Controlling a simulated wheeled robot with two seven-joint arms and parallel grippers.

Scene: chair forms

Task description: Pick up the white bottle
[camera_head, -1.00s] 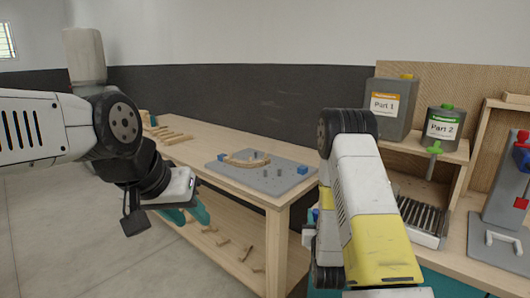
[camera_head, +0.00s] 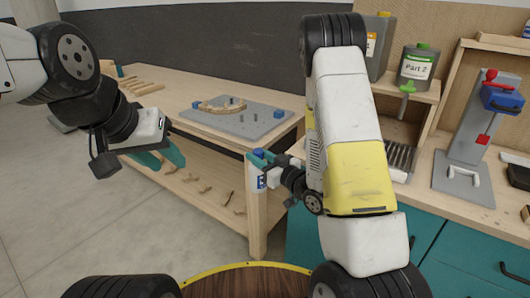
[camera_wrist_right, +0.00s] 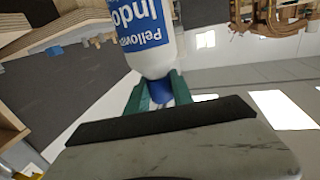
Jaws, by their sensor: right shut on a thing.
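The white bottle (camera_head: 262,182) with a blue label shows in the head view, beside the near table corner and partly hidden by my right arm. It looks upright. In the right wrist view the bottle (camera_wrist_right: 150,45) appears cap-down, with its blue cap (camera_wrist_right: 160,90) between the green fingers. My right gripper (camera_head: 268,157) is shut on the bottle at its cap end; the same gripper shows in the wrist view (camera_wrist_right: 158,92). My left gripper (camera_head: 161,157) is open and empty, in the air in front of the wooden table, away from the bottle.
The wooden table (camera_head: 170,95) carries a grey board (camera_head: 245,122) with a curved wooden piece; several wooden parts lie on its lower shelf. Teal cabinets (camera_head: 440,245), canisters (camera_head: 415,68) and a grey press (camera_head: 465,140) stand at the right. Floor at the left is clear.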

